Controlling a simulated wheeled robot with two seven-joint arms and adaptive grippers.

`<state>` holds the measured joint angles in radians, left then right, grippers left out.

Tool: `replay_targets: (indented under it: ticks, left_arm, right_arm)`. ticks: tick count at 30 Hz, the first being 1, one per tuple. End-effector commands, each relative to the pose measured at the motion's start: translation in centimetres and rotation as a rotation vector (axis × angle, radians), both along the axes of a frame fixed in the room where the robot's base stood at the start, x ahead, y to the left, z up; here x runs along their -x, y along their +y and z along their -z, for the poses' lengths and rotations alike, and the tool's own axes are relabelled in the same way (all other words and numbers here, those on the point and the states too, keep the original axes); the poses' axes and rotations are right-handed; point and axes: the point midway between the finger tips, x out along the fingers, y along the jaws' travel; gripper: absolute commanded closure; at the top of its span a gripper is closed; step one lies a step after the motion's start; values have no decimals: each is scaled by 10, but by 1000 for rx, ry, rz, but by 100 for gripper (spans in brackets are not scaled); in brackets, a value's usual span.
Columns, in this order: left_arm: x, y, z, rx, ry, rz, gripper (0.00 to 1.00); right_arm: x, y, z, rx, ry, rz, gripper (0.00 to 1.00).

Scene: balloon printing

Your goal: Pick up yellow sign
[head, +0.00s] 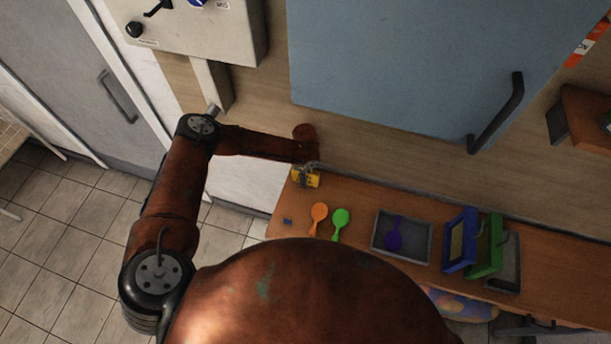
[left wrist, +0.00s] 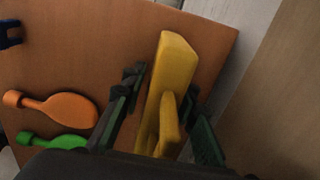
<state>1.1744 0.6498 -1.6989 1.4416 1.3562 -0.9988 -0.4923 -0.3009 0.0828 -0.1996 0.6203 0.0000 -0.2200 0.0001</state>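The yellow sign (head: 309,181) stands at the far left end of the brown table, with dark marks on the side that faces the head camera. My left gripper (head: 306,169) is at the sign, partly over it. In the left wrist view the sign (left wrist: 172,75) is between the two dark fingers of my left gripper (left wrist: 165,112). Small gaps show between each finger and the sign, so the gripper looks open around it. The lower part of the sign is hidden by the gripper body. My right gripper is not in view.
On the table (head: 362,200) lie an orange paddle (head: 319,214), a green paddle (head: 340,220) and a small blue piece (head: 288,221). A grey tray (head: 376,241) holds a purple paddle (head: 394,236). Blue (head: 460,240) and green (head: 487,245) frames stand further right. A wall is close behind the sign.

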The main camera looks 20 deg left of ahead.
Motion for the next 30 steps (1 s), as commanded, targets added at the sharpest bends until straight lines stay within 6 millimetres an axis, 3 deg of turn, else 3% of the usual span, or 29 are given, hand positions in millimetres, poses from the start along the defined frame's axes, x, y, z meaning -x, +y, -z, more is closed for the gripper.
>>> replay_targets:
  ticks: [11,23,30]
  left_arm:
    - [0,0,0,0,0,0,100]
    - [-1,0,-3,0,-1,0,100]
    - [-1,0,-27,2,-2,1,100]
  right_arm:
    - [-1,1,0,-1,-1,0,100]
    - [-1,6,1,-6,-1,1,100]
    - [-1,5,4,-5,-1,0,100]
